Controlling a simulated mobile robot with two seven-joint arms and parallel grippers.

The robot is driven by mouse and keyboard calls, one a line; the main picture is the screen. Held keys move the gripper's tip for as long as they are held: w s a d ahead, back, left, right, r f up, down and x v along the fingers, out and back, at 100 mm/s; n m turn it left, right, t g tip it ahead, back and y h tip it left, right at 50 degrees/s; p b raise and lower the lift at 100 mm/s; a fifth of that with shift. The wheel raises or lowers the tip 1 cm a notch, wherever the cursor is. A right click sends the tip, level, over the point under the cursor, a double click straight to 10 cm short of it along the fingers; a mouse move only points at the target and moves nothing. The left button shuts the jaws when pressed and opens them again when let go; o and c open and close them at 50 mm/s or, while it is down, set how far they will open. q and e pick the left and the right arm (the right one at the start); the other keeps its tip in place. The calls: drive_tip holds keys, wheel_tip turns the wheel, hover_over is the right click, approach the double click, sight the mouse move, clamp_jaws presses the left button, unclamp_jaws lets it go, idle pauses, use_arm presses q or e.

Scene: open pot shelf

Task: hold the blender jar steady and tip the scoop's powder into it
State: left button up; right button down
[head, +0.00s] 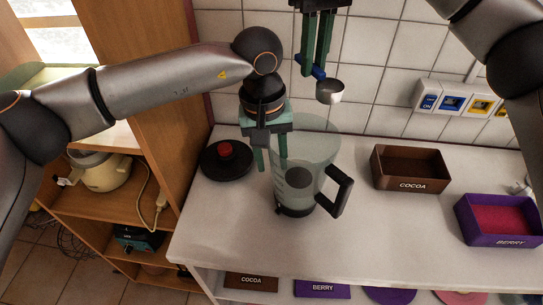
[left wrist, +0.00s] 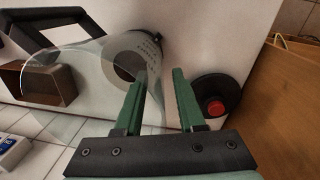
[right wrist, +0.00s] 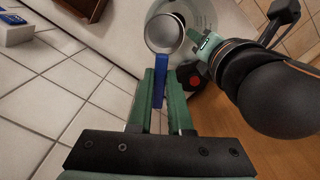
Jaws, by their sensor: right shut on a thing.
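The clear blender jar (head: 318,155) stands upright on the white counter, its black handle (head: 334,192) to the right. A dark round patch shows inside it; I cannot tell what it is. My left gripper (head: 273,158) is open at the jar's left rim. In the left wrist view its fingers (left wrist: 162,75) are apart, with the jar's edge seen between them. My right gripper (head: 317,68) is shut on the blue handle of the metal scoop (head: 330,93). The scoop is above the jar's back right side, cup up; its contents are unclear. The right wrist view also shows the scoop (right wrist: 165,34).
A black lid with a red knob (head: 226,160) lies left of the jar. A brown cocoa bin (head: 411,178) and a purple berry bin (head: 497,236) stand to the right. A wooden shelf (head: 165,100) is at the left.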

use_arm(q)
wheel_tip(320, 180, up, 12)
drive_tip(key=a, duration=0.1)
idle(0.5)
drive_tip(key=shift+s, duration=0.1)
use_arm(e)
drive_tip(key=shift+s, duration=0.1)
